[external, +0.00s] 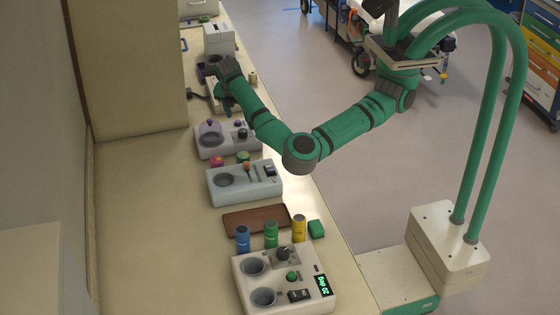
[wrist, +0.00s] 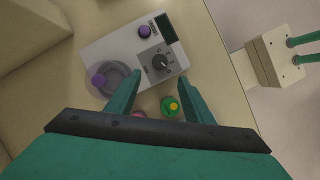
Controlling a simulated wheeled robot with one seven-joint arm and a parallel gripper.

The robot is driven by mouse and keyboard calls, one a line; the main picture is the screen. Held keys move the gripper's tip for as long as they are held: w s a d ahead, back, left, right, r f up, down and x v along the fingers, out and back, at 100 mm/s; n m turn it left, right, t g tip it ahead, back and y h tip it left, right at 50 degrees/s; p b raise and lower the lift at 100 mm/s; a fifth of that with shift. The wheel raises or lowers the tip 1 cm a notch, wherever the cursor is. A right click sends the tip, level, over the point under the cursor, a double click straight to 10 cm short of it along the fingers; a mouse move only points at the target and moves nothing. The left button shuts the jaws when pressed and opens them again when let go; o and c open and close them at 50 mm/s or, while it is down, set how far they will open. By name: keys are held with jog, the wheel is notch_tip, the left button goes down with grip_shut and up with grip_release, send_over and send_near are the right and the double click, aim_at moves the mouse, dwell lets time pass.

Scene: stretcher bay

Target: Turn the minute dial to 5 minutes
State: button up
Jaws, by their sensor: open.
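The minute dial appears to be the dark round knob (wrist: 160,62) with a white pointer line on a pale device (wrist: 98,54). Its scale marks are too small to read. The device also shows in the external view (external: 206,152), with the dial (external: 243,133) near its right side. My gripper (wrist: 159,78) is open, with its two green fingers apart. In the wrist view the dial lies between and just beyond the fingertips, with no visible contact. In the external view my gripper (external: 227,108) hangs above and behind the device.
The device carries a purple button (wrist: 145,32), a dark display (wrist: 165,27) and a clear dome with a purple knob (wrist: 98,80). A green round piece (wrist: 170,105) and a pink piece (wrist: 138,115) lie close by. Other devices (external: 218,193) line the counter.

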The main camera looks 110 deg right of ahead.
aim_at(240, 130)
jog(key=x, duration=1)
jog(key=shift+d+f, duration=0.1)
jog(key=shift+f, duration=0.2)
jog(key=c, duration=1)
